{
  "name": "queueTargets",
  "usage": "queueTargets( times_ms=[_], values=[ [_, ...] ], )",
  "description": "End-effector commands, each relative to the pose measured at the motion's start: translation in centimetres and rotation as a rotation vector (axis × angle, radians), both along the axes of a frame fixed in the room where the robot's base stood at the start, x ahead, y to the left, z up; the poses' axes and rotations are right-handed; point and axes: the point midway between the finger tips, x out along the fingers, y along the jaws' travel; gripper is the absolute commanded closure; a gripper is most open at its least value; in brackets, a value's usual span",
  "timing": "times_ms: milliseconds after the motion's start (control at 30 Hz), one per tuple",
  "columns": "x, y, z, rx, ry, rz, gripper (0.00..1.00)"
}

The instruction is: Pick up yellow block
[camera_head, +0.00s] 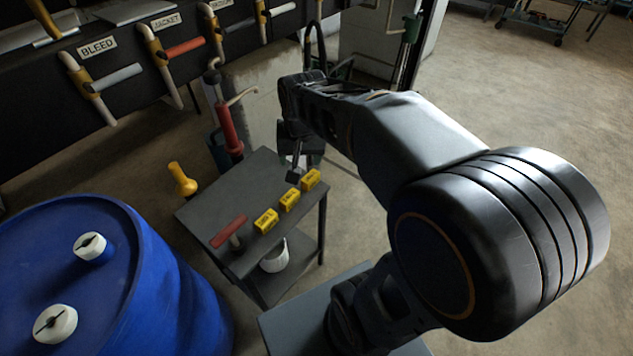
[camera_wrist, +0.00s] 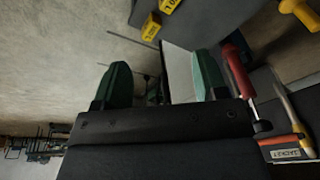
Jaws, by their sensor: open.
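Three yellow blocks with dark lettering stand in a slanted row on a small dark grey cart: a near one (camera_head: 266,221), a middle one (camera_head: 289,200) and a far one (camera_head: 311,179). The cart top (camera_head: 215,205) is otherwise mostly bare. My gripper (camera_head: 294,176) hangs near the cart's far edge, left of the far block and apart from it, as far as I can tell. In the wrist view, my gripper (camera_wrist: 160,85) has its two green-tipped fingers spread with nothing between them. Two yellow blocks (camera_wrist: 151,27) (camera_wrist: 169,5) show at the top of that view.
A red-handled tool (camera_head: 229,232) lies at the cart's near left corner. A white bucket (camera_head: 274,256) sits on its lower shelf. A blue drum (camera_head: 150,270) stands at left. Pipes with valve levers (camera_head: 184,48) line the dark panel behind.

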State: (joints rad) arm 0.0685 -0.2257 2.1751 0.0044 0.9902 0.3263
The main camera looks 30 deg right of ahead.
Motion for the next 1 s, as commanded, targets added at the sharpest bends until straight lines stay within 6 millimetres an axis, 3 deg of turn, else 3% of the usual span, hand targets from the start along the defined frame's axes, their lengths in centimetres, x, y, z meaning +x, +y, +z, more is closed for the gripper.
queueTargets(
  times_ms=[33, 200, 400, 600, 1000],
  values=[
    [2.1, -1.0, -2.2, 0.014, 0.029, -0.086, 0.34],
    [7.7, -4.2, -6.3, 0.053, 0.102, -0.381, 0.34],
    [12.0, -7.2, -10.6, 0.076, 0.161, -0.625, 0.34],
    [13.6, -8.5, -13.5, 0.083, 0.187, -0.733, 0.34],
    [13.8, -8.5, -20.1, 0.083, 0.19, -0.745, 0.34]
  ],
)
